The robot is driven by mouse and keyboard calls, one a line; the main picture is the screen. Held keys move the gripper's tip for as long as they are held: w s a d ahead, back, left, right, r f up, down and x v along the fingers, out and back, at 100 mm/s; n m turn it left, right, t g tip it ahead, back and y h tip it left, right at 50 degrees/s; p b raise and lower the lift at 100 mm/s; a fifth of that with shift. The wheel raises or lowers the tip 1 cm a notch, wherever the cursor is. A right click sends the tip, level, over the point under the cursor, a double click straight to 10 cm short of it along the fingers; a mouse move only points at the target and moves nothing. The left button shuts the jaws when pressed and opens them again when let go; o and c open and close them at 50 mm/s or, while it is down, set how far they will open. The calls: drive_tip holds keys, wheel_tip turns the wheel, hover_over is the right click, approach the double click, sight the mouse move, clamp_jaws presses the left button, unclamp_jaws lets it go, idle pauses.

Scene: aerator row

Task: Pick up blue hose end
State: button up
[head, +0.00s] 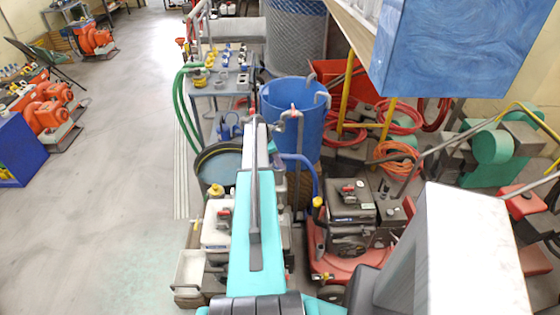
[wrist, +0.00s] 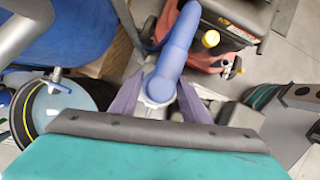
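The blue hose (wrist: 178,45) comes down from the top of the wrist view and ends in a pale round hose end (wrist: 159,90). My gripper (wrist: 161,79) has its two purple fingers apart, one on each side of the hose end. A narrow gap seems to show at the left finger; contact at the right finger is unclear. In the head view the blue hose (head: 304,160) arches beside my arm, above a red machine. My fingers and the hose end are not clearly visible there.
A large blue barrel (head: 290,112) stands beyond the hose. A dark round tub (head: 220,165) of water is left of my arm. A red wheeled machine (head: 345,262) with a yellow cap (wrist: 210,39) is close on the right. Open floor (head: 110,160) lies to the left.

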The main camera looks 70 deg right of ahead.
drive_tip(key=c, duration=0.4)
drive_tip(key=shift+r, duration=0.15)
drive_tip(key=shift+c, duration=0.2)
drive_tip(key=shift+r+b, duration=0.65)
drive_tip(key=shift+r, duration=0.15)
drive_tip(key=shift+w+r+b, duration=0.4)
drive_tip(key=shift+r+b, duration=0.1)
drive_tip(key=shift+r, duration=0.25)
drive_tip(key=w+a+r+b, duration=0.1)
drive_tip(key=w+b, duration=0.3)
drive_tip(key=w, duration=1.1)
drive_tip(key=shift+a+r, duration=0.35)
drive_tip(key=shift+a, duration=0.1)
drive_tip(key=shift+w, duration=0.1)
